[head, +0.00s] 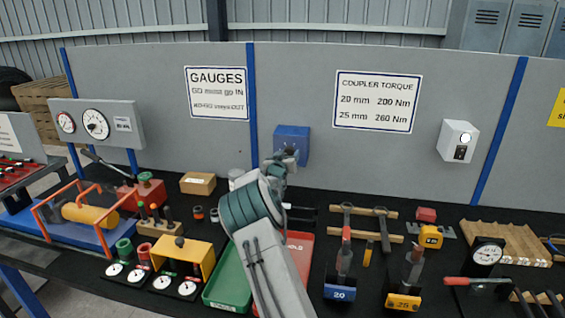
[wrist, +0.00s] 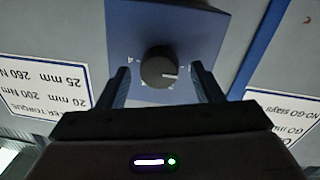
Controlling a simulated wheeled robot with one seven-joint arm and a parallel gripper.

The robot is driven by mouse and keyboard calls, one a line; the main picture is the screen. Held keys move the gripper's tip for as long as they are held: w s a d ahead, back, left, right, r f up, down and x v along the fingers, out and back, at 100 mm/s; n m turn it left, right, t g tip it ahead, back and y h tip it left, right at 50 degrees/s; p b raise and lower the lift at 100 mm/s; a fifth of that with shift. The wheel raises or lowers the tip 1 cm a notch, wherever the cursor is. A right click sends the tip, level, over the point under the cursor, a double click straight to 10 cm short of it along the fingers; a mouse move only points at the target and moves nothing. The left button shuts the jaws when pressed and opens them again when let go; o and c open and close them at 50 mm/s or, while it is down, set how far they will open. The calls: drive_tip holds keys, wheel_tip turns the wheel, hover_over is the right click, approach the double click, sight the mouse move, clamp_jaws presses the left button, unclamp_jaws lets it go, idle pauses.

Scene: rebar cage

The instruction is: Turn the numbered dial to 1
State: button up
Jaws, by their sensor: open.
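The blue box (head: 291,133) with the numbered dial is on the grey back panel, just beyond my arm's end. In the wrist view the blue box face (wrist: 185,25) is turned over, and the round black dial (wrist: 156,66) is in its middle. A pale pointer mark on the dial points to the right in that view. A small mark like a 4 shows left of the dial; the other numbers are too small or hidden to read. My gripper (wrist: 160,72) is open, one finger on each side of the dial, with gaps showing. In the head view my gripper (head: 285,157) largely hides the dial.
A white wall box (head: 459,141) hangs to the right. Below my arm, a green tray (head: 228,284) and a red tray (head: 300,250) lie on the black bench. Hammers (head: 346,225), gauges and a cardboard box (head: 198,183) stand around.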

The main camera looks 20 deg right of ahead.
drive_tip(key=b+v, duration=0.3)
drive_tip(key=v, duration=1)
drive_tip(key=shift+s+a+b, duration=0.25)
drive_tip(key=shift+b, duration=0.1)
